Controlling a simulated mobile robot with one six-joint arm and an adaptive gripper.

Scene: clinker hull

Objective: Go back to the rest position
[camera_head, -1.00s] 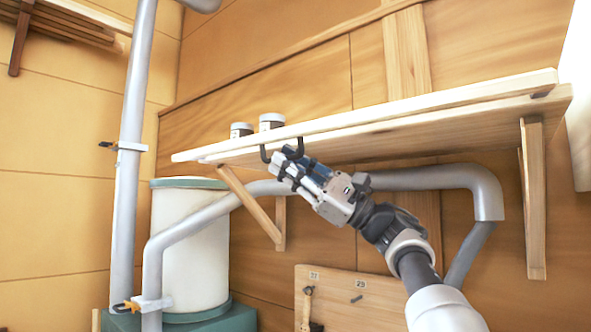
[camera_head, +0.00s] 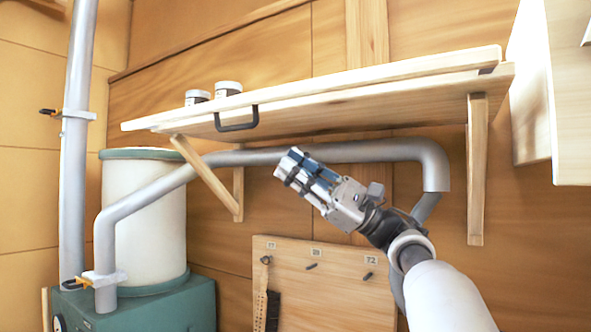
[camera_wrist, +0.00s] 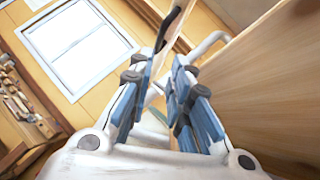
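My gripper (camera_head: 286,165) is in front of the wall pipe, below the shelf, pointing up and left. In the wrist view its blue-padded fingers (camera_wrist: 160,95) stand apart with an empty gap between them. It is clear of the black handle (camera_head: 236,119) on the shelf's front edge. My arm reaches in from the lower right.
The wooden shelf (camera_head: 330,100) carries two small jars (camera_head: 228,88). A grey pipe (camera_head: 350,152) runs beneath it. A white drum (camera_head: 145,215) stands at left. A pegboard (camera_head: 325,290) is below, and a pale cabinet (camera_head: 575,100) at right.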

